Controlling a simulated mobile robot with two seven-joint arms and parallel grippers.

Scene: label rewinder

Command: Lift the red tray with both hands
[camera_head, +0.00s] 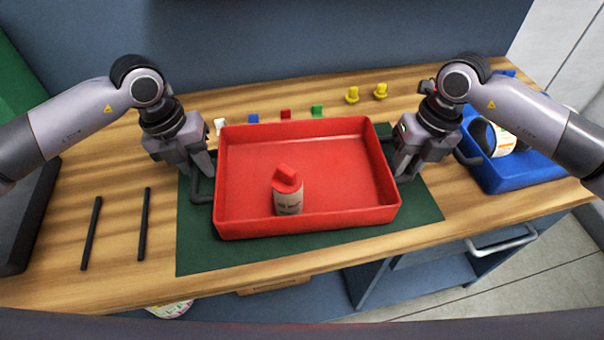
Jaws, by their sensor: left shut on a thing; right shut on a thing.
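The red tray (340,165) is in the middle of the head view, over a dark green mat (200,251) on the wooden table. A white bottle with a red cap (288,190) stands inside the tray, near its front wall. My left gripper (204,176) is shut on the tray's dark left handle (197,192). My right gripper (401,166) is shut on the handle at the tray's right side, which my fingers mostly hide. I cannot tell whether the tray's underside touches the mat.
Two black rods (143,224) lie on the table at left, beside a dark case (28,215). A blue bin (500,170) holding a dark labelled item stands at right. Several small coloured pieces (317,111) line the back. A wall (330,40) rises behind the table.

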